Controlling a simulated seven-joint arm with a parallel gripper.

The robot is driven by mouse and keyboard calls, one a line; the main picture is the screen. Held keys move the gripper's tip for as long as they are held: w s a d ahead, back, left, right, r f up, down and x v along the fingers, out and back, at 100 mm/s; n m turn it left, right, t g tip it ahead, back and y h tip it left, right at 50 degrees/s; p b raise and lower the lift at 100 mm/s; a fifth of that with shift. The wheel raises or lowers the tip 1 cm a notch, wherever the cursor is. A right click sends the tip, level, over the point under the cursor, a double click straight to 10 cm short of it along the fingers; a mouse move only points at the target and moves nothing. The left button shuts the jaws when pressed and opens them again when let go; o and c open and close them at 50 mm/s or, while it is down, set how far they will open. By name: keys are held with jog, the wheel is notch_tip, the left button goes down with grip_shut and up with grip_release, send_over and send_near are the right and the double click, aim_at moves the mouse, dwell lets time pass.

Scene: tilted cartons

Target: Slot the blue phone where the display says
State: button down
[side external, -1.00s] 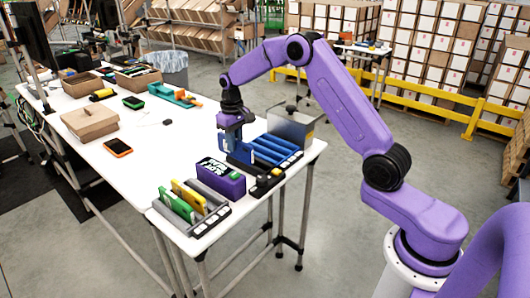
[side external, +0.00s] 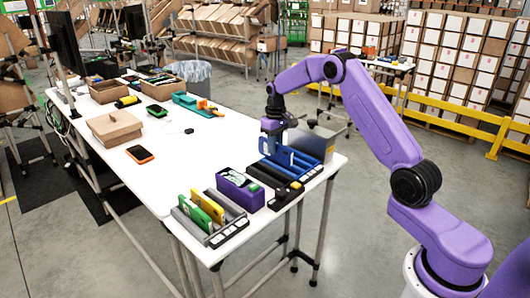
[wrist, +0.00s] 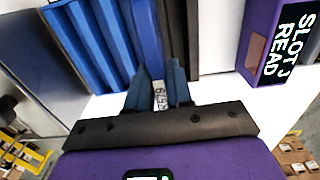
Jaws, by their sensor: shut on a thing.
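My gripper (side external: 274,127) is shut on the blue phone (side external: 285,157), which hangs upright below it at the left side of the blue slotted rack (side external: 312,161). I cannot tell whether the phone's lower edge is inside a slot. In the wrist view, my gripper (wrist: 161,92) has its two blue fingertips close together, with a small white number label between them. The rack's blue dividers (wrist: 95,40) are left of the fingers there. The purple display box (wrist: 262,35) is on the right, its black screen reading "SLOT J" and "READ", partly cut off.
A grey rack (side external: 226,232) holding a green and a yellow phone stands at the front corner. An orange phone (side external: 140,154) and a cardboard box (side external: 114,130) lie farther left. A grey metal box (side external: 310,142) stands behind the blue rack.

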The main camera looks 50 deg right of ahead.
jog(key=shift+s+d+f, duration=0.1)
jog(key=shift+d+f, duration=0.55)
jog(key=shift+f, duration=0.25)
jog(key=shift+d+f, duration=0.7)
jog(key=shift+f, duration=0.2)
jog(key=shift+s+d+f, duration=0.1)
jog(key=shift+d+f, duration=0.55)
jog(key=shift+f, duration=0.25)
jog(key=shift+f, duration=0.3)
jog(key=c, duration=0.9)
grip_release()
jog(key=shift+c, duration=0.2)
notch_tip(320, 180, up, 17)
jog(key=shift+r, duration=0.2)
jog(key=shift+r, duration=0.15)
notch_tip(320, 180, up, 7)
